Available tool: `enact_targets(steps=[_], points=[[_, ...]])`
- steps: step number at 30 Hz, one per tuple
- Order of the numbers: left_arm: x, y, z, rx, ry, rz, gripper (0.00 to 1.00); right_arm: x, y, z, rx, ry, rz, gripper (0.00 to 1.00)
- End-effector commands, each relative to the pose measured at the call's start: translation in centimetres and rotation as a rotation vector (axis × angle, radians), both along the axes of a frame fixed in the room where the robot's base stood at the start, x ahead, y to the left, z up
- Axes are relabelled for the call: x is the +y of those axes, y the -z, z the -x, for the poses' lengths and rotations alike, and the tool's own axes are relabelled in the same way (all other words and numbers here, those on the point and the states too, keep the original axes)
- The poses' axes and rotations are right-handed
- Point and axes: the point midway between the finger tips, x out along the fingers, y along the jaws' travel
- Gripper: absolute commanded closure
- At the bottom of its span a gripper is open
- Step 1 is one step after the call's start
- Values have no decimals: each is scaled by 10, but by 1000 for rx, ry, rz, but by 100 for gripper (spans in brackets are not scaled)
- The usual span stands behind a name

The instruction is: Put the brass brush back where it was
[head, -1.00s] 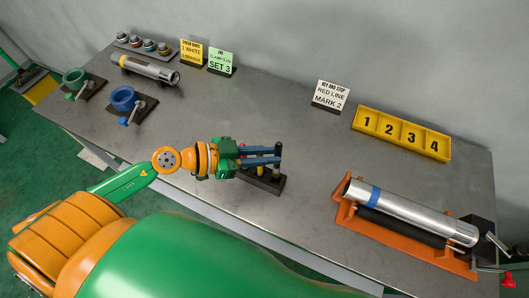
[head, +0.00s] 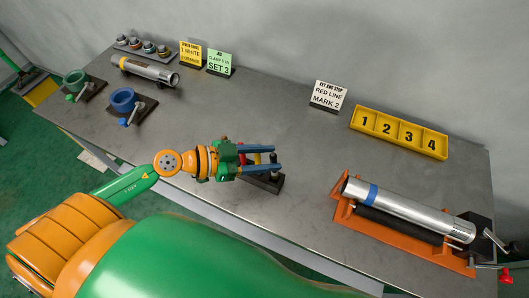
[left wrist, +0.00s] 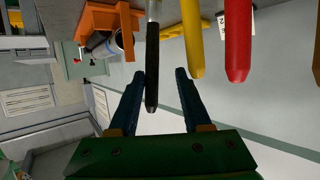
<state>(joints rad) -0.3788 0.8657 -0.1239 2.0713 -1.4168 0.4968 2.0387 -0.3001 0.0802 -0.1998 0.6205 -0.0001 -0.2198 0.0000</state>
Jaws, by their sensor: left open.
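My left gripper (head: 276,158) is open over the small black tool rack (head: 264,185) near the table's front edge. In the left wrist view its two blue fingers (left wrist: 158,85) are spread, with a black-handled tool (left wrist: 152,70) between their tips, nearer the left finger. This tool has a metal shaft and seems to stand in the rack. A yellow handle (left wrist: 193,40) and a red handle (left wrist: 238,45) are beside it, outside the fingers. No brass bristles show, so I cannot tell for sure which tool is the brush. My right gripper is not in view.
An orange vise (head: 345,215) holds a silver pipe (head: 410,212) with a blue band at the right. A yellow numbered tray (head: 400,133) and sign cards (head: 329,95) stand behind. Another pipe (head: 150,70) and a blue ring (head: 123,99) are at the left.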

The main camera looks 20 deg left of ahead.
Motion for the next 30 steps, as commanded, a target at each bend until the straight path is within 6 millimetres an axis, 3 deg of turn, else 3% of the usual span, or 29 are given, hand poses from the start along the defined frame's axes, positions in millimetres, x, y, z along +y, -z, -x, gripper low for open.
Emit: enact_targets(steps=[5, 9, 15, 30], points=[[0, 2, 1, 7, 1, -2, 51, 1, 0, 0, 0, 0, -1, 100], [0, -12, 1, 5, 3, -4, 51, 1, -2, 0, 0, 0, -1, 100], [21, -18, 18, 11, 0, -3, 51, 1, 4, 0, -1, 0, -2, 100], [85, -52, 68, 5, -2, 0, 51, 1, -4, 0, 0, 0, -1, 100]])
